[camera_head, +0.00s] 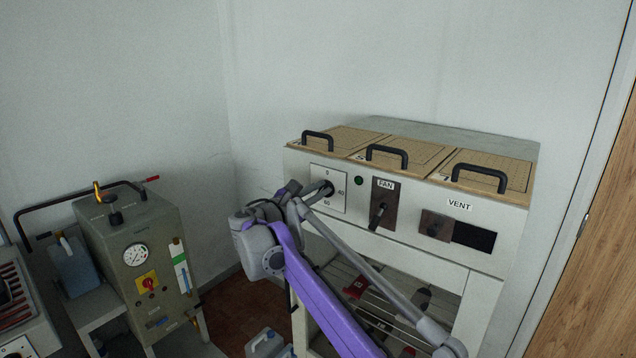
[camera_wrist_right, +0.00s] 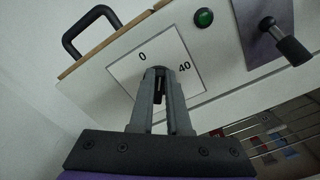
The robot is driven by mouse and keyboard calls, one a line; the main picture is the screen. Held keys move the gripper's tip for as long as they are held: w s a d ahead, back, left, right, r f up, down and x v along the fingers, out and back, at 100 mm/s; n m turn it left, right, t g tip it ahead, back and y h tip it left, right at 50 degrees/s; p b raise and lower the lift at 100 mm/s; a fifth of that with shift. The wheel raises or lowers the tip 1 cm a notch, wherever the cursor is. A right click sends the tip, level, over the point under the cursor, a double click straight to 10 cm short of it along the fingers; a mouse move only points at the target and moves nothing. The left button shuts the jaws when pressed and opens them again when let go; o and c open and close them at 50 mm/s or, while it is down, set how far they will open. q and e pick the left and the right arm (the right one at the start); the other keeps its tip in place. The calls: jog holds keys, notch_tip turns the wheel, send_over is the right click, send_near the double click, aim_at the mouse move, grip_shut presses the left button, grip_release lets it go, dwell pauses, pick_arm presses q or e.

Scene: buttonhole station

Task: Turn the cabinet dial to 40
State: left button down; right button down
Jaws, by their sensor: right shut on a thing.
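The cabinet (camera_head: 410,258) stands against the wall at the right of the head view. Its dial plate (camera_head: 341,174) is a white square on the left of the front panel; 0 and 40 are readable on the plate (camera_wrist_right: 199,85) in the right wrist view. My right gripper (camera_head: 318,194) reaches the plate from the left and is shut on the dial knob. In the wrist view the fingers (camera_wrist_right: 158,84) close around the dark dial knob (camera_wrist_right: 158,90). The fingers hide most of the knob, so its pointer setting cannot be read. My left gripper is not in view.
Right of the dial are a green light (camera_head: 359,181), a FAN lever (camera_head: 379,212) and a VENT knob (camera_head: 434,226). Black-handled lids (camera_head: 410,155) top the cabinet. A grey machine with a gauge (camera_head: 136,255) stands at left. A jug (camera_head: 265,343) sits on the floor.

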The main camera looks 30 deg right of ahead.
pick_arm(q)
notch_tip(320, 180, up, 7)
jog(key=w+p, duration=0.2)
jog(key=p, duration=0.2)
jog(key=shift+p, duration=0.4)
pick_arm(e)
jog(key=shift+s+d+f+m, duration=0.15)
jog(key=shift+f+m, duration=0.1)
jog(key=shift+m, duration=1.55)
jog(key=shift+s+a+f+m, duration=0.1)
jog(key=shift+f+m, duration=0.15)
jog(key=shift+m, duration=1.55)
jog(key=shift+s+d+f+m, duration=0.15)
jog(key=shift+f+m, duration=0.1)
jog(key=shift+m, duration=1.55)
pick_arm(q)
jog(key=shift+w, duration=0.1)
pick_arm(e)
jog(key=c, duration=0.9)
grip_release()
jog(key=shift+a, duration=0.15)
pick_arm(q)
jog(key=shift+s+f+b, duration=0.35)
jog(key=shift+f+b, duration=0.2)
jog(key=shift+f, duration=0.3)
pick_arm(e)
jog(key=v, duration=1)
jog(key=shift+s+a+f, duration=0.1)
jog(key=shift+s+a, duration=0.1)
jog(key=shift+a, duration=0.05)
